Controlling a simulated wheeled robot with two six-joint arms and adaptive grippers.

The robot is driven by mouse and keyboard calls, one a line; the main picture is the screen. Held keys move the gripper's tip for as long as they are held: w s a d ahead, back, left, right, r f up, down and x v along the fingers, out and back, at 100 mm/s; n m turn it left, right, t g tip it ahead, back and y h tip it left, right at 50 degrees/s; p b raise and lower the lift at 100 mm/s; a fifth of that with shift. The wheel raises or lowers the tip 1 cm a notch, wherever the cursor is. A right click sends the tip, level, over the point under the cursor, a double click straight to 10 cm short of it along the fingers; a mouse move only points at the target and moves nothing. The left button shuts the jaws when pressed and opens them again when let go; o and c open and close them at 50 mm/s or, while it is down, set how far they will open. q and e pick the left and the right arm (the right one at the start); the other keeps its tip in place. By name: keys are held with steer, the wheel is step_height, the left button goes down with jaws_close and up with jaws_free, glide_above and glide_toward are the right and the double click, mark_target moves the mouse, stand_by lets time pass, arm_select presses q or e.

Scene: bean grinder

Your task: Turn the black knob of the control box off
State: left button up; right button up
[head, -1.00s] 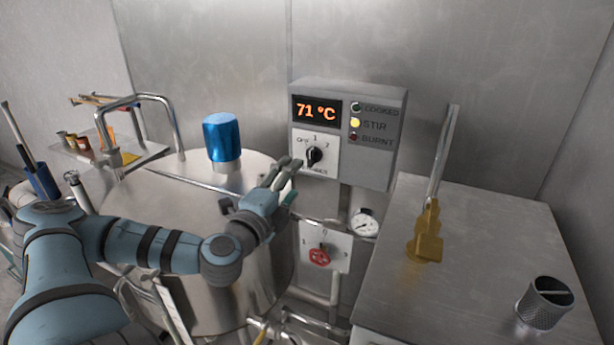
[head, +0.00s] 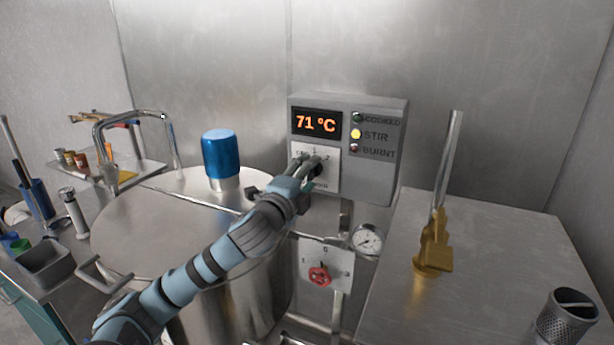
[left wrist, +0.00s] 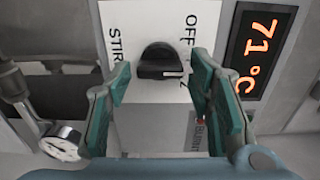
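The grey control box (head: 372,155) is on the back wall. Its display reads 71 °C and the yellow lamp beside STIR is lit. The black knob (left wrist: 160,60) sits on the box's white plate (head: 331,178), with OFF and STIR marks near it in the left wrist view. My left gripper (head: 308,165) is in front of the plate and partly hides the knob in the head view. In the left wrist view the left gripper (left wrist: 160,78) is open, its green-padded fingers on either side of the knob with gaps showing. My right gripper is in neither view.
A large steel kettle (head: 150,235) with a blue-capped motor (head: 221,155) stands below my left arm. A red valve knob (head: 319,276) and a gauge (head: 367,240) are under the box. A steel counter (head: 500,270) at right bears a brass-coloured fitting (head: 434,250).

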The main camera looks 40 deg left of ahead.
arm_select(q)
steer(key=c, duration=0.7)
steer(key=shift+n, duration=0.3)
steer(key=n+p, duration=0.1)
steer(key=n, duration=0.2)
steer(key=shift+n, duration=0.3)
steer(key=n+p, duration=0.1)
steer(key=n, duration=0.3)
steer(key=shift+n, duration=0.3)
steer(key=o, duration=1.1)
